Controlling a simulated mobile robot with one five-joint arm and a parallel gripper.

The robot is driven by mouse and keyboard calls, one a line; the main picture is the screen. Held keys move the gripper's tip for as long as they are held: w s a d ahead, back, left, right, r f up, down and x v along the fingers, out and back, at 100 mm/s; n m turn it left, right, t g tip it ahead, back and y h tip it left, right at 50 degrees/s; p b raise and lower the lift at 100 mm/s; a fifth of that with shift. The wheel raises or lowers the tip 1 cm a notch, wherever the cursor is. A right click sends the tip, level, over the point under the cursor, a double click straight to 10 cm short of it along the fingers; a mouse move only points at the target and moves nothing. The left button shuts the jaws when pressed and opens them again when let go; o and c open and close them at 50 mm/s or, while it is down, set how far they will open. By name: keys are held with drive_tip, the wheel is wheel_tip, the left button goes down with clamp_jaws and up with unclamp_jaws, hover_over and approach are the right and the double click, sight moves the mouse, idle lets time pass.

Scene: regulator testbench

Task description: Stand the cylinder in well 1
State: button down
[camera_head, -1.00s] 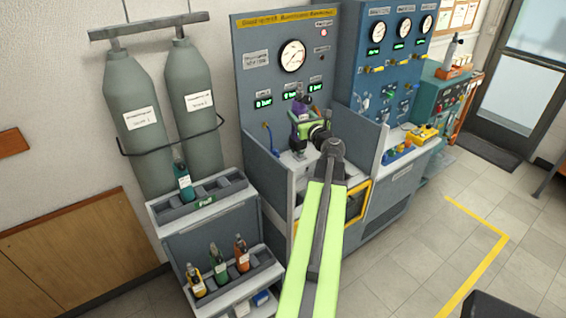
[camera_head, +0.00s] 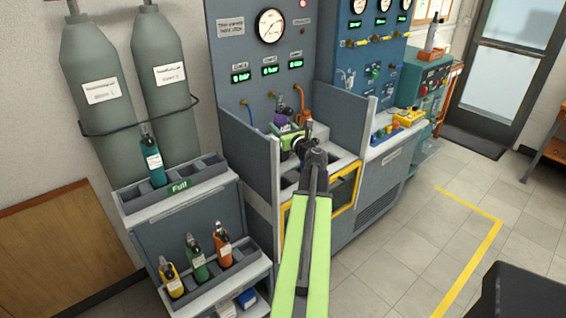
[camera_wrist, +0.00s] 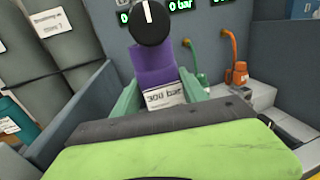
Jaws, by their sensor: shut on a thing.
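My gripper (camera_head: 291,142) is shut on a purple cylinder (camera_head: 284,127) with a black knob at its top. In the wrist view the purple cylinder (camera_wrist: 153,66) is between green jaws, with a white "300 bar" label facing me. It is held at the testbench (camera_head: 262,60), in the space between the grey side panels. In the wrist view, part of the bench's pale deck (camera_wrist: 289,121) shows to the right of the cylinder. I cannot make out well 1; the cylinder, gripper and arm hide much of the deck, and the cylinder's lower end is hidden.
The right side panel (camera_head: 345,118) stands close by. A rack marked Full (camera_head: 215,172) holds a teal cylinder (camera_head: 153,160).

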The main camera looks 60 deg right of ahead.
drive_tip(key=f+b, duration=0.1)
drive_tip(key=f, duration=0.1)
drive_tip(key=f+b, duration=0.2)
drive_tip(key=f, duration=0.1)
drive_tip(key=f+b, duration=0.2)
drive_tip(key=f, duration=0.1)
drive_tip(key=shift+w+d, duration=0.1)
drive_tip(key=shift+d, duration=0.25)
drive_tip(key=shift+r, duration=0.2)
wheel_tip(320, 180, down, 15)
drive_tip(key=b, duration=1.4)
drive_tip(key=shift+b, duration=0.3)
drive_tip(key=shift+f+b, duration=0.4)
drive_tip(key=shift+b, duration=0.15)
drive_tip(key=c, duration=0.5)
unclamp_jaws()
drive_tip(key=shift+a, duration=0.1)
